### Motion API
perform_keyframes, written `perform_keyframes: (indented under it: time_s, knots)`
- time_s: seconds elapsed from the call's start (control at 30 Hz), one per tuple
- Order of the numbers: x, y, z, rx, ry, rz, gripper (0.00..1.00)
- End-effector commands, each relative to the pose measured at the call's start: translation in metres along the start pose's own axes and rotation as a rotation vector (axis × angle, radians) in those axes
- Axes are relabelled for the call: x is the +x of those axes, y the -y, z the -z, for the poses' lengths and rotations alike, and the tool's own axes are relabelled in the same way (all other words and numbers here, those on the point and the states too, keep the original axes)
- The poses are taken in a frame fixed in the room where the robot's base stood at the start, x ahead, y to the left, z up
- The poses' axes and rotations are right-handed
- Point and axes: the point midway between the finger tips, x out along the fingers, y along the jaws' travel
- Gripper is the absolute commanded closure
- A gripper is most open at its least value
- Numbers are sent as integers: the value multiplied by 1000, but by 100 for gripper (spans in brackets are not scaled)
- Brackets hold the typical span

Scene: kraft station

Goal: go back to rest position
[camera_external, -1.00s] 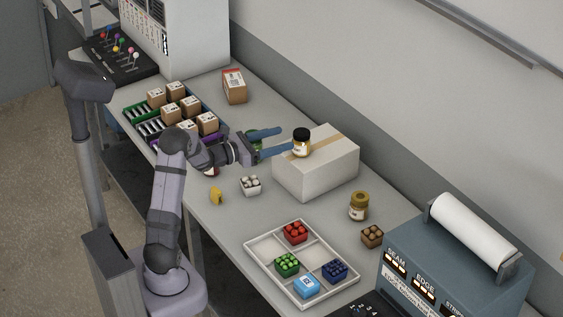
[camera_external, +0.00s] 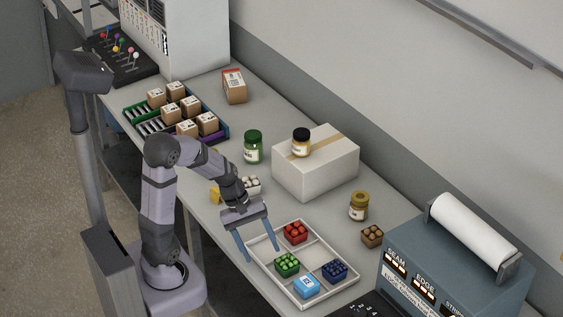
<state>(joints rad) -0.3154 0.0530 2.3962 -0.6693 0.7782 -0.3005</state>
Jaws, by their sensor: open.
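My gripper (camera_external: 261,252) is open and empty. Its two blue fingers point down, apart from each other, at the left corner of the white divided tray (camera_external: 322,297). The tray holds a red punnet (camera_external: 295,232), a green punnet (camera_external: 287,265), a dark blue punnet (camera_external: 334,271) and a light blue box (camera_external: 307,286). One finger shows in front of the tray's left part; whether it touches the tray I cannot tell. My arm bends over the table's near edge.
A jar with a black lid (camera_external: 301,143) stands on the white carton (camera_external: 325,172). A green-lidded jar (camera_external: 253,147) stands left of it. A white punnet (camera_external: 252,185) is partly hidden behind my wrist. A brown-lidded jar (camera_external: 359,207) and brown punnet (camera_external: 372,236) stand right.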

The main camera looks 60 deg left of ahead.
Motion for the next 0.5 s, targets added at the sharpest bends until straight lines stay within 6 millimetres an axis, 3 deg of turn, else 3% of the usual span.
perform_keyframes:
  time_s: [0.2, 0.4, 0.5]
  knots:
    - [5, 49, -15, 504, -73, 228, 39]
    - [5, 75, -18, 918, -81, 393, 39]
    - [4, 80, -16, 1035, -83, 440, 39]
